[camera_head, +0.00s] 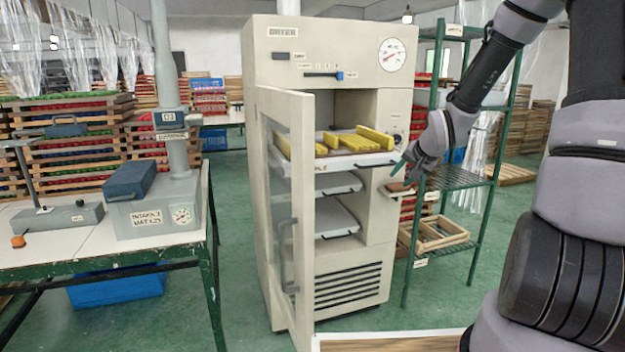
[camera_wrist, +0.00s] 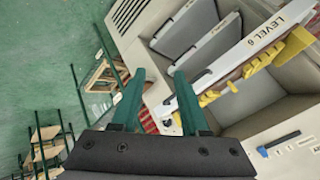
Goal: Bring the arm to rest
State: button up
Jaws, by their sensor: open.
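My gripper (camera_head: 397,170) is at the right front of the dryer (camera_head: 285,45), beside its top tray. In the wrist view my gripper (camera_wrist: 160,82) shows two green fingers spread apart with nothing between them. The dryer's door (camera_head: 293,200) stands open toward the front left. The top tray (camera_head: 345,163) sticks out of the dryer and carries several yellow pieces (camera_head: 360,141). I cannot tell from these views whether the fingers touch the tray.
Two lower trays (camera_head: 335,217) sit inside the dryer. A bench (camera_head: 60,235) with a grey machine (camera_head: 165,205) is on the left. Green floor (camera_head: 240,240) shows between bench and dryer.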

jog(key=s+r+n, duration=0.1)
jog(key=s+r, duration=0.9)
jog(key=s, duration=0.4)
jog(key=s+a+r+n+g, duration=0.1)
jog(key=s+r, duration=1)
jog(key=s, duration=0.4)
jog(key=shift+a+n, duration=0.3)
